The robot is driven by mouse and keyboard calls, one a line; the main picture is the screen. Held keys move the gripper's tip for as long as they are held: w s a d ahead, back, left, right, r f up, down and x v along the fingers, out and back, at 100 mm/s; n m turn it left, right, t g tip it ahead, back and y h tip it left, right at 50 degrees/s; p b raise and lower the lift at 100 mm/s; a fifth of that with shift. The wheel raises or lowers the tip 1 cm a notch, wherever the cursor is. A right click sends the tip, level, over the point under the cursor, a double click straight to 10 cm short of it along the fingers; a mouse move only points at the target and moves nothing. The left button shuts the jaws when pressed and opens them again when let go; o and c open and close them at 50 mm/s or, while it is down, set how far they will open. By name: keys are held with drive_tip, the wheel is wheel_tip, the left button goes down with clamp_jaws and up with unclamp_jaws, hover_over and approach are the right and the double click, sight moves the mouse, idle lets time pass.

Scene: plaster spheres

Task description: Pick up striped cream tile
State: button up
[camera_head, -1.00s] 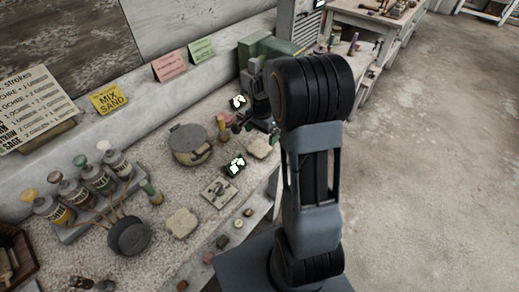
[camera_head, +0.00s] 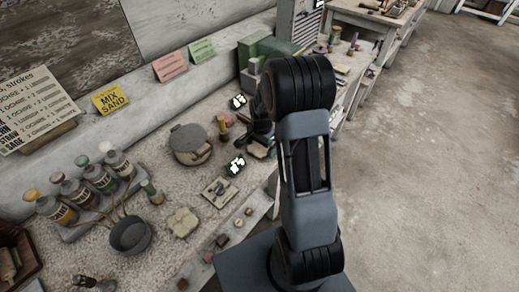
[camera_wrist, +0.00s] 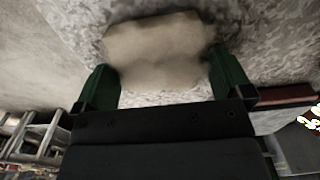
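A cream tile (camera_wrist: 160,50) lies on the speckled bench top in the wrist view, blurred, with no clear stripes. In the head view it is a small pale block (camera_head: 258,151), partly hidden by my arm. My gripper (camera_wrist: 160,62) has its two green fingers apart, one near each side of the tile; I cannot tell whether they touch it. In the head view my gripper (camera_head: 260,138) is low over this tile. Another cream block (camera_head: 182,222) lies nearer the front, and a square plate with dark marks (camera_head: 220,191) lies between.
A round lidded pot (camera_head: 190,144) stands left of my gripper, and a dark pan (camera_head: 130,236) is further left. Several bottles (camera_head: 100,175) stand in a rack. Small coloured blocks (camera_head: 222,241) lie along the front edge. Green boxes (camera_head: 262,48) stand behind.

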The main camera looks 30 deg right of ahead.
drive_tip(key=c, duration=0.9)
drive_tip(key=shift+c, duration=0.3)
drive_tip(key=shift+r, duration=0.15)
